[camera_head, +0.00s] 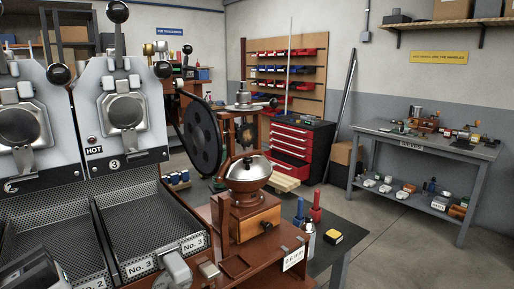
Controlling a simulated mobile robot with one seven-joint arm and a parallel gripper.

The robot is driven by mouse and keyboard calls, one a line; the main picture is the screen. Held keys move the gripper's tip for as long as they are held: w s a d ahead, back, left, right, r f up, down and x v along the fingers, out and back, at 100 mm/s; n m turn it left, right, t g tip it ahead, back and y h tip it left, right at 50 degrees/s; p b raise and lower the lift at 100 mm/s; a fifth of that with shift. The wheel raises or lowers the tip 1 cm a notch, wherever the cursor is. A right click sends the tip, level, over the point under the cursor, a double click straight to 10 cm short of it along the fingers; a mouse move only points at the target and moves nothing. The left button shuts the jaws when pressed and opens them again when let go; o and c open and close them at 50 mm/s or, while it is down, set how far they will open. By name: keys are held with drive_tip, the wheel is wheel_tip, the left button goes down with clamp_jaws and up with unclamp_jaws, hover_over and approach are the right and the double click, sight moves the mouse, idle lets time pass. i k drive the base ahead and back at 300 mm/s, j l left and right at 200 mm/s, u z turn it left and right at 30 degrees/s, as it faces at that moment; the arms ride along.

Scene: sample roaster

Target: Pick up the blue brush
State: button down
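A blue upright object (299,211), which looks like the blue brush, stands on the dark table right of the wooden grinder, beside a similar red one (316,206). It is small in the picture, and its lower part is partly hidden by a metal-topped container (309,234) in front. I cannot make out its bristles. My gripper is not recognisable in the head camera view.
A wooden grinder (247,218) stands on a brown wooden base in front. The roaster with perforated trays (150,222) fills the left. A yellow and black block (333,237) lies on the dark table (350,223). Open floor (400,240) lies to the right, before a grey workbench (400,138).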

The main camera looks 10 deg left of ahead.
sight(300, 200)
drive_tip(key=i+l+z, duration=0.25)
drive_tip(key=i, duration=0.4)
drive_tip(key=i+l+z, duration=0.1)
drive_tip(key=i+z, duration=0.15)
drive_tip(key=i, duration=0.45)
drive_tip(key=i+j+z, duration=0.2)
drive_tip(key=j, duration=0.35)
drive_tip(key=i, duration=0.1)
